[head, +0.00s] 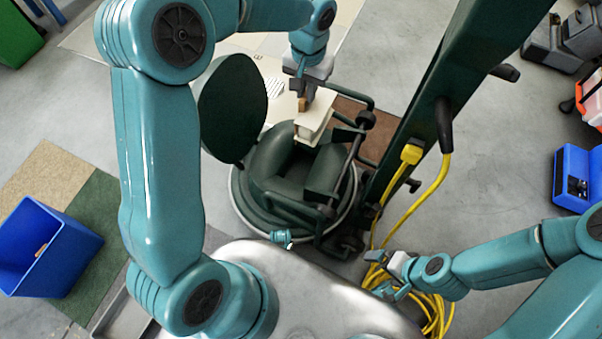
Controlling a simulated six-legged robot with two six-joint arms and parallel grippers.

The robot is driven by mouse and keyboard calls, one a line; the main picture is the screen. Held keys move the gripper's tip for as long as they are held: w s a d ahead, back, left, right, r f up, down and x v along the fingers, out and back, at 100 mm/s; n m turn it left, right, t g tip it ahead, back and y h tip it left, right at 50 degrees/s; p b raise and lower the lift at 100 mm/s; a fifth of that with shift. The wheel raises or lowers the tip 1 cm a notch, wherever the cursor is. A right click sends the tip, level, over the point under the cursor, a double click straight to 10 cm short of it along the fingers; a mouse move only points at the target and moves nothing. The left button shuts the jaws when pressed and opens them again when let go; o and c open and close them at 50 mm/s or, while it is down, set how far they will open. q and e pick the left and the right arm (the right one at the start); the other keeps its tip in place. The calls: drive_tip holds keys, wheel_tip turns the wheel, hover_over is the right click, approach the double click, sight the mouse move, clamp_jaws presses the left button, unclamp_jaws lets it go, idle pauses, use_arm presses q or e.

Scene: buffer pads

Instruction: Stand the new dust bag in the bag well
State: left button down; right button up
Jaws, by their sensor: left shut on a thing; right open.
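The dust bag is a cream, box-like piece (314,121) with a brownish side. My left gripper (302,100) is shut on its upper end and holds it over the far side of a dark green round machine. The machine's open hollow, which looks like the bag well (285,163), lies just below and left of the bag. The bag's lower end is near the well's far rim; I cannot tell whether they touch. A dark green round lid (233,110) stands open at the left. My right gripper (388,287) is open and empty, near the yellow cable.
A dark green post (450,90) with a yellow plug and cable (425,200) rises right of the machine. A blue bin (45,250) stands at the left. Blue and grey cases lie at the right. Grey floor between the post and the cases is clear.

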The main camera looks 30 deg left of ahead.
use_arm(q)
drive_tip(key=a+f+b, duration=0.1)
drive_tip(key=f+b, duration=0.2)
drive_tip(key=f, duration=0.9)
drive_tip(key=a+f+b, duration=0.2)
drive_tip(key=f+b, duration=0.1)
drive_tip(key=f, duration=1)
drive_tip(key=w+a+f+b, duration=0.1)
drive_tip(key=a+f+b, duration=0.1)
drive_tip(key=f, duration=1)
drive_tip(key=shift+f+b, duration=0.3)
drive_tip(key=shift+b, duration=0.1)
use_arm(e)
wheel_tip(320, 180, down, 9)
drive_tip(key=w+d, duration=0.1)
drive_tip(key=w, duration=0.1)
drive_tip(key=shift+m, duration=0.3)
drive_tip(key=shift+d, duration=0.1)
use_arm(q)
drive_tip(key=shift+f, duration=0.15)
drive_tip(key=c, duration=1.5)
unclamp_jaws()
drive_tip(key=shift+f, duration=0.1)
drive_tip(key=shift+o, duration=0.6)
use_arm(e)
drive_tip(key=shift+f+t, duration=0.2)
drive_tip(key=shift+t, duration=0.1)
